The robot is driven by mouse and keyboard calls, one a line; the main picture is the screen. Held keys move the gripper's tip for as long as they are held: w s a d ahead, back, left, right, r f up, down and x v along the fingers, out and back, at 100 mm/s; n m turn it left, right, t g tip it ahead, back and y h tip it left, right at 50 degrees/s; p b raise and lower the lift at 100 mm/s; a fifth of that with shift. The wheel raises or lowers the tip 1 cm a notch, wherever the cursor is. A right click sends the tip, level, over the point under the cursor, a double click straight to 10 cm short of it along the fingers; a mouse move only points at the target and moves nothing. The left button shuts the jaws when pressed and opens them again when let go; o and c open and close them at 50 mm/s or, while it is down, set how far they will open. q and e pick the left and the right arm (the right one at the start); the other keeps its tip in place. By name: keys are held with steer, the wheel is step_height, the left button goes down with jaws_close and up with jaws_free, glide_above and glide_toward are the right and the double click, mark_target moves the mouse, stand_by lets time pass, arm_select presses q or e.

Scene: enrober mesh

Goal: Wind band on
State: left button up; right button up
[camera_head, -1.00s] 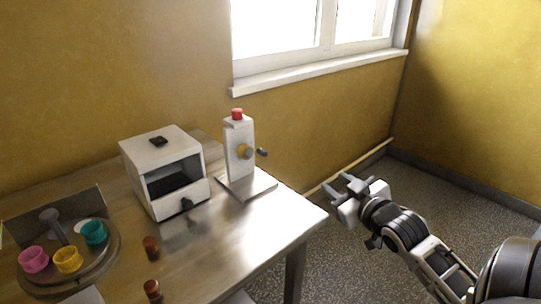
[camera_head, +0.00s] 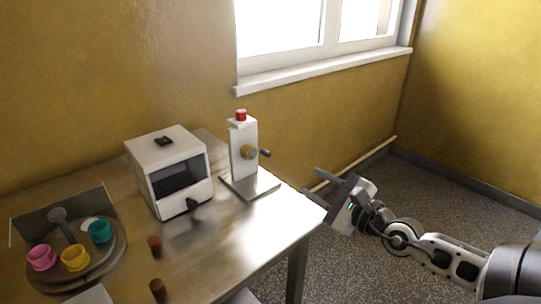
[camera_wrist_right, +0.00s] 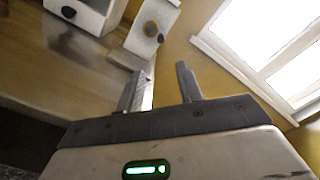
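I cannot make out a band. My right gripper (camera_head: 312,182) is open and empty, right of the stand and apart from it, near the table's right corner. Its two fingers stand apart in the wrist view (camera_wrist_right: 160,75). My left gripper is not in view.
A white box (camera_head: 165,150) with a dark front window and a dark knob (camera_head: 193,205) stands left of the stand. A round tray (camera_head: 100,275) holds pink (camera_head: 40,257), yellowish (camera_head: 75,257) and teal (camera_head: 100,231) cups. Two brown pieces (camera_head: 155,246) lie nearer. The table's front right is bare.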

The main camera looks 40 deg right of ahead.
mark_target(269, 155)
steer(key=w, duration=0.5)
steer(key=w+a+p, duration=0.1)
steer(key=w, duration=0.4)
steer(key=w+p, duration=0.1)
steer(key=w, duration=0.4)
steer(key=shift+w+a, duration=0.15)
steer(key=shift+w, duration=0.2)
steer(key=shift+r, duration=0.1)
jaws_close()
